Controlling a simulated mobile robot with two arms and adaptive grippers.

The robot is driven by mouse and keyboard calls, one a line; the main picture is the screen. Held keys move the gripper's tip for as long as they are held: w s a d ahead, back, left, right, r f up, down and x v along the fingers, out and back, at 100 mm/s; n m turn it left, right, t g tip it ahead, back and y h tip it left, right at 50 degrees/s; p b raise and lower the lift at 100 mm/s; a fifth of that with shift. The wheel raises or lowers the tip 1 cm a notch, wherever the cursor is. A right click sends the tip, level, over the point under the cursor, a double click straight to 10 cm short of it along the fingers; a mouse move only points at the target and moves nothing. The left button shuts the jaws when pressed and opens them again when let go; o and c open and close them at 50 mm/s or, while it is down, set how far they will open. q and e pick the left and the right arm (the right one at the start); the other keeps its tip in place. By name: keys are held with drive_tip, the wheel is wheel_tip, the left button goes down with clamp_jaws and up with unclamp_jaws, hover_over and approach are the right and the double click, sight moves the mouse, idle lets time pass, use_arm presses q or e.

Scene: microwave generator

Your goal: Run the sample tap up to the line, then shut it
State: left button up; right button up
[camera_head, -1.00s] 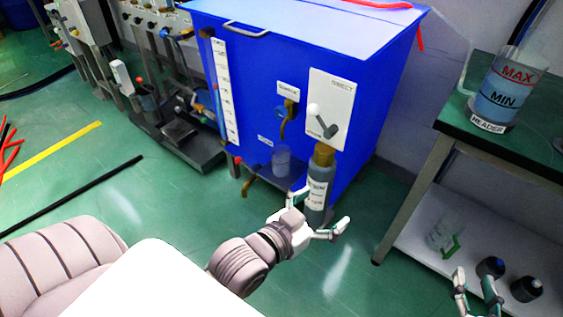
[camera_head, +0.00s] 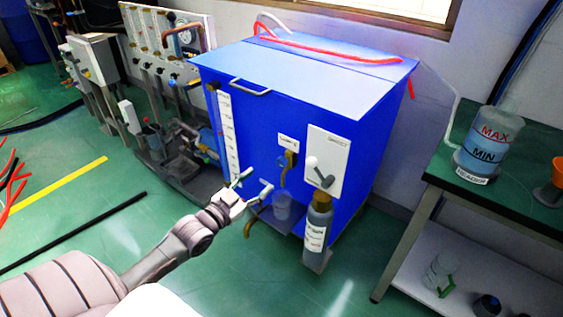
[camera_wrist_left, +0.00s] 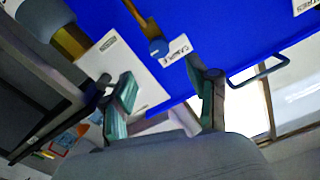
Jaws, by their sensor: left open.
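The brass sample tap (camera_head: 290,162) is on the front of the blue cabinet, below its small white label (camera_head: 288,143). In the left wrist view the tap (camera_wrist_left: 158,47) has a blue knob beside the tilted label (camera_wrist_left: 176,50). A clear cup (camera_head: 282,206) stands on a small ledge below the tap. Its line and liquid level are too small to tell. My left gripper (camera_head: 254,186) is open and empty, left of the tap and cup and in front of the cabinet. It also shows in the left wrist view (camera_wrist_left: 165,98), fingers apart. My right gripper is not in view.
A white panel with a lever (camera_head: 326,165) and a brown-necked bottle (camera_head: 318,225) are right of the tap. Another brass tap (camera_head: 250,228) sticks out low on the left. A green bench with the header jar (camera_head: 487,145) stands at right. Open floor lies in front.

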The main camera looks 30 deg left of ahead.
sight(279, 164)
use_arm(q)
drive_tip(key=w, duration=0.3)
drive_tip(key=w+b, duration=0.1)
drive_tip(key=w, duration=0.3)
drive_tip(key=w+d+b, duration=0.1)
drive_tip(key=w, duration=0.3)
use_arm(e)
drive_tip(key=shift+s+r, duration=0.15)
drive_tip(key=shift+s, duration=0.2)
use_arm(q)
drive_tip(key=c, duration=1.1)
drive_tip(key=shift+r+n+p, duration=0.15)
drive_tip(key=shift+n+p, duration=0.15)
drive_tip(key=shift+p, duration=0.05)
clamp_jaws()
drive_tip(key=shift+r+n+p, duration=0.15)
drive_tip(key=shift+n+p, duration=0.35)
drive_tip(key=shift+p, duration=0.15)
drive_tip(key=n, duration=0.1)
drive_tip(key=n+p, duration=0.1)
drive_tip(key=n, duration=0.1)
drive_tip(key=shift+f, duration=0.3)
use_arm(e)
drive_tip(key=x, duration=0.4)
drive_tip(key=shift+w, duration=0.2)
